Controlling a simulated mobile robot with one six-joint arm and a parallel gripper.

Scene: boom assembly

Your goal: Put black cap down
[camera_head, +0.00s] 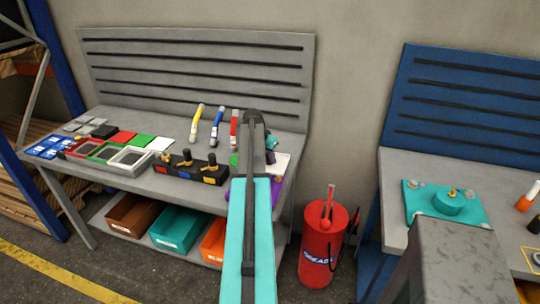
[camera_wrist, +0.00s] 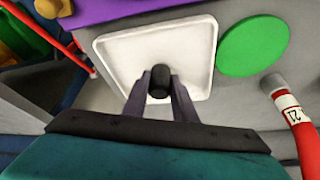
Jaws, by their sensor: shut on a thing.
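In the wrist view my gripper (camera_wrist: 160,85) is shut on a small black cap (camera_wrist: 160,79), held between the two dark fingertips. The cap and fingertips are over a white square tray (camera_wrist: 122,57) with a raised rim. I cannot tell whether the cap touches the tray floor or hangs just above it. In the head view the white tray (camera_head: 282,161) shows partly beside my arm at the right end of the grey workbench; my arm hides the fingertips and the cap there.
A green disc (camera_wrist: 253,46) lies right of the tray, and a red tube (camera_wrist: 298,125) is near it. A purple mat (camera_wrist: 130,9) borders the tray. In the head view a black block with brass fittings (camera_head: 188,167) stands left, and a red grease drum (camera_head: 328,245) is on the floor.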

